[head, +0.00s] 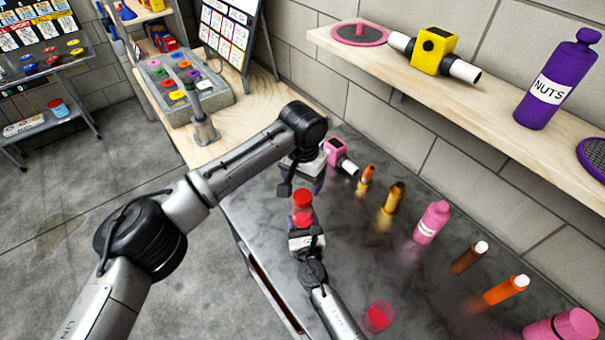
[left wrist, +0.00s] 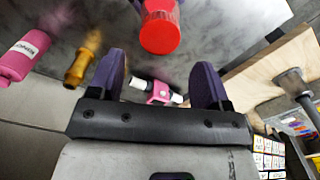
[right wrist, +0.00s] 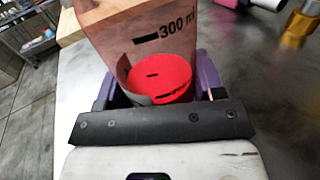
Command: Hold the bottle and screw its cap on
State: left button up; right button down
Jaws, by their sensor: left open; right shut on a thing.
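The bottle (head: 302,216) is clear and pinkish with red contents. It shows large in the right wrist view (right wrist: 140,40) with a "300 ml" mark. My right gripper (head: 304,236) is shut around its lower part and holds it over the grey counter. The red cap (head: 302,197) is at the bottle's top, and it also shows in the left wrist view (left wrist: 160,33). I cannot tell how tightly it sits. My left gripper (head: 302,186) is open just above the cap, with its purple fingers apart. The cap appears beyond the fingertips in the left wrist view, not gripped.
A red cup-like thing (head: 379,317) stands on the counter near my right arm. Pink (head: 432,222), brown (head: 469,257) and orange (head: 506,290) bottles line the wall side. A wooden shelf (head: 490,98) with a purple bottle (head: 556,80) hangs above.

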aim_at(303, 196)
pick_arm(q)
jog(key=shift+f, duration=3.15)
jog(key=c, duration=0.9)
jog(key=shift+c, duration=0.2)
jog(key=o, duration=1.1)
jog(key=shift+r, duration=0.1)
notch_tip(303, 196, up, 12)
jog(key=shift+f, duration=0.1)
